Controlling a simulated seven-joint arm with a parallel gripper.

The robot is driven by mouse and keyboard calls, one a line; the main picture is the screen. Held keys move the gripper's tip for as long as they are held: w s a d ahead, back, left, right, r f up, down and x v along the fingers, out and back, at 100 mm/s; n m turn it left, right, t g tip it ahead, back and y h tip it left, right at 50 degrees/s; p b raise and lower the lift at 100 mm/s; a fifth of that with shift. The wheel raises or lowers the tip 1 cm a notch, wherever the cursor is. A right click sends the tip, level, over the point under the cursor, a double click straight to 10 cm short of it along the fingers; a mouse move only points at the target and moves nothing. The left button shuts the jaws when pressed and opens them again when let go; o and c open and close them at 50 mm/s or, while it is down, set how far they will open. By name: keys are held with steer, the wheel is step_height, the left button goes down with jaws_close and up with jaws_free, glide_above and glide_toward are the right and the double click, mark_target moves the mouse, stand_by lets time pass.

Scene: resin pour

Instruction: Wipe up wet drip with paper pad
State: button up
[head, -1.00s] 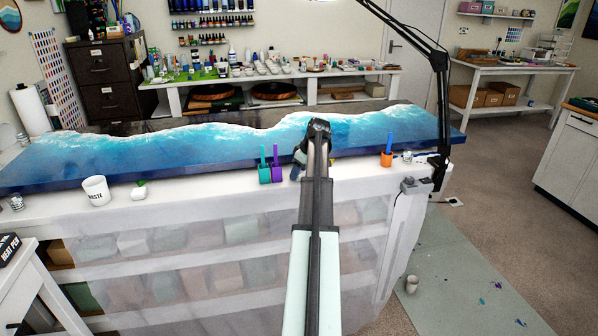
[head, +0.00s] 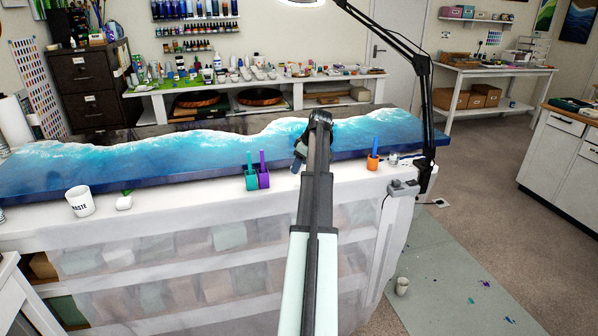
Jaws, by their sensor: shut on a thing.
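My gripper (head: 298,165) is at the front edge of the long resin slab, past the end of my arm, which runs up the middle of the view. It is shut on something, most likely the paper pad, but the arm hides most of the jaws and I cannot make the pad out. The slab (head: 200,147) has a glossy blue wave pattern with white foam lines and lies on the white-covered workbench (head: 150,207). I cannot make out a wet drip; my arm covers part of the slab and its front edge.
A teal cup (head: 251,181) and a purple cup (head: 263,180) stand left of my gripper. An orange cup (head: 373,163) stands right. A white WASTE cup (head: 80,202) is at the left. A black lamp arm (head: 424,110) rises at the right end. The front bench strip is mostly clear.

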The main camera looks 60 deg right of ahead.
steer(key=shift+r, duration=1.9)
